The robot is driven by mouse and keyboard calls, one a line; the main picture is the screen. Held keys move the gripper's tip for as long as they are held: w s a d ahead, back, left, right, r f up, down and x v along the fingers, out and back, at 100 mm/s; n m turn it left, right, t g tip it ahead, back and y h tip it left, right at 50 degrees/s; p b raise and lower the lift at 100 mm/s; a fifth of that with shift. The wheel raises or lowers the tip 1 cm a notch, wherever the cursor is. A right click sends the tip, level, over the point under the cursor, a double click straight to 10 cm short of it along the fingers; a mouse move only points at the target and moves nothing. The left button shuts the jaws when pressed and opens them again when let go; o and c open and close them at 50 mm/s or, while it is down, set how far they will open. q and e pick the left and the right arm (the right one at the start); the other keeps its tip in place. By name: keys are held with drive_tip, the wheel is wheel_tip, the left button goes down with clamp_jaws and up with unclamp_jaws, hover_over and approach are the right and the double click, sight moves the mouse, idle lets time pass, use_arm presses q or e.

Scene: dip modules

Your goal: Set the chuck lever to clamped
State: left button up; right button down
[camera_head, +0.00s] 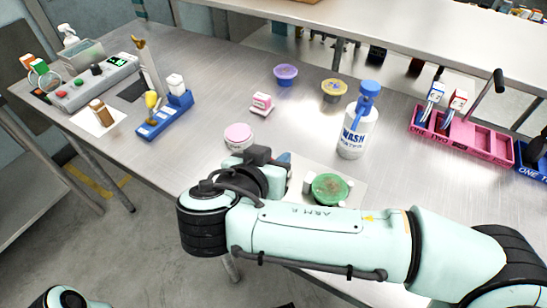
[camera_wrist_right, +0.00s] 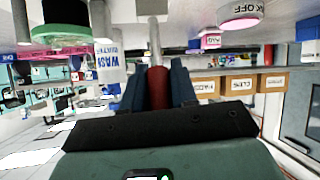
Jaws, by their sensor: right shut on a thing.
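The chuck (camera_head: 330,189) shows a round green top on a pale plate near the table's front edge. Its green part (camera_wrist_right: 60,33) is also at the upper left of the right wrist view, which looks upside down. My right gripper (camera_wrist_right: 157,85) is shut on the lever's red grip (camera_wrist_right: 157,90), which sits between its blue fingers. A bare metal rod (camera_wrist_right: 153,40) runs from the grip towards the table. In the head view, my right gripper (camera_head: 283,160) is just left of the chuck and hides the lever. I cannot tell whether the lever is at clamped. My left gripper is out of view.
A white wash bottle (camera_head: 357,130) with a blue top stands behind the chuck. Purple (camera_head: 286,75) and yellow (camera_head: 333,90) bowls stand farther back. A pink rack (camera_head: 480,143) is at the right.

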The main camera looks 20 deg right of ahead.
drive_tip(key=shift+f, duration=0.1)
drive_tip(key=c, duration=1)
unclamp_jaws()
drive_tip(key=shift+o, duration=0.2)
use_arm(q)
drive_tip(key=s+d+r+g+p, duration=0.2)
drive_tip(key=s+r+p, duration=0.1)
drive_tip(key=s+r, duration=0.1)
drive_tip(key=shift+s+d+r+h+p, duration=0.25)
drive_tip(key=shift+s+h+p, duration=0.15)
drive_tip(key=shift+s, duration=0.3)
use_arm(e)
drive_tip(key=v, duration=1.3)
drive_tip(key=shift+a, duration=0.15)
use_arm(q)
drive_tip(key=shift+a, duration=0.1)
use_arm(e)
drive_tip(key=shift+s, duration=0.15)
